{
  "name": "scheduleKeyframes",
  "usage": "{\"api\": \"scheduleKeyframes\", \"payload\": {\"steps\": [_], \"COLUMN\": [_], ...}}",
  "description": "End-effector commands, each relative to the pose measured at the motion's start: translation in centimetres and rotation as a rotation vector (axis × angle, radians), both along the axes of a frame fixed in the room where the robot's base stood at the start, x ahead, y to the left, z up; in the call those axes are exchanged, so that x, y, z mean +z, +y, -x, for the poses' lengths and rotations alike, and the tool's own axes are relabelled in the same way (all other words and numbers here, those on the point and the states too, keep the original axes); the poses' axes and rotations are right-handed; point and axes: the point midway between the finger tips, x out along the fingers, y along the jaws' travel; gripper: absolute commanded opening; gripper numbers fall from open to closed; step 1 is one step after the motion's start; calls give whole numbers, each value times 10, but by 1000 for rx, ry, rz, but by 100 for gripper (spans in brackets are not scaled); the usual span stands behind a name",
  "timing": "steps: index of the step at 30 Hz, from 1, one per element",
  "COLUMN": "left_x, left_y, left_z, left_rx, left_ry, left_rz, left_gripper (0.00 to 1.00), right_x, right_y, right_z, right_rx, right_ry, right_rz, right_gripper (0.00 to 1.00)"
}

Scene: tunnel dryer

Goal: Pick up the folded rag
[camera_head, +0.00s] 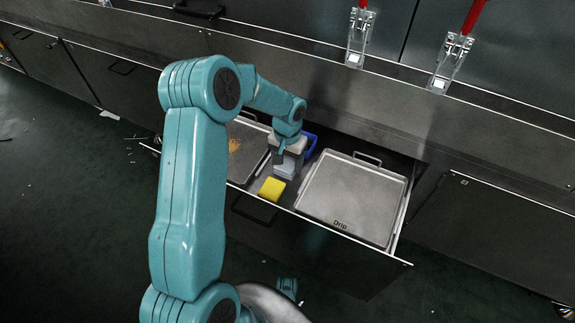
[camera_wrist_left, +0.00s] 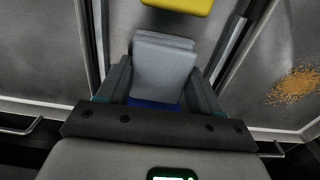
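The folded rag (camera_wrist_left: 163,72) is a grey folded block, seen in the left wrist view between the fingers of my left gripper (camera_wrist_left: 161,75). The fingertips stand close against its left and right sides, and I cannot tell whether they press on it. In the head view the rag (camera_head: 284,172) shows light grey below my left gripper (camera_head: 287,160), in the middle strip of the open drawer.
A yellow block (camera_head: 272,189) lies just in front of the rag, and a blue container (camera_head: 310,143) is behind it. The drawer's front edge (camera_head: 337,233) runs nearby.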

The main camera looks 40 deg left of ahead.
Motion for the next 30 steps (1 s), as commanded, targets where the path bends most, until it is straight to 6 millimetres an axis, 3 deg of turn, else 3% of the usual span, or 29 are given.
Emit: {"api": "scheduleKeyframes", "payload": {"steps": [9,13,17,24,30], "left_x": [1,14,45,121,171], "left_y": [0,0,1,0,0], "left_z": [0,0,-1,-1,-1], "left_rx": [0,-1,0,0,0], "left_ry": [0,-2,-4,-5,-4], "left_rz": [0,-1,-2,-2,0], "left_gripper": [36,36,36,36,36], "right_x": [0,6,17,42,56], "right_y": [0,1,2,3,3], "right_z": [0,1,2,3,3], "right_rx": [1,3,10,14,14], "right_ry": [0,1,4,5,5], "right_rz": [0,0,-2,-2,-2], "right_gripper": [43,43,43,43,43]}}
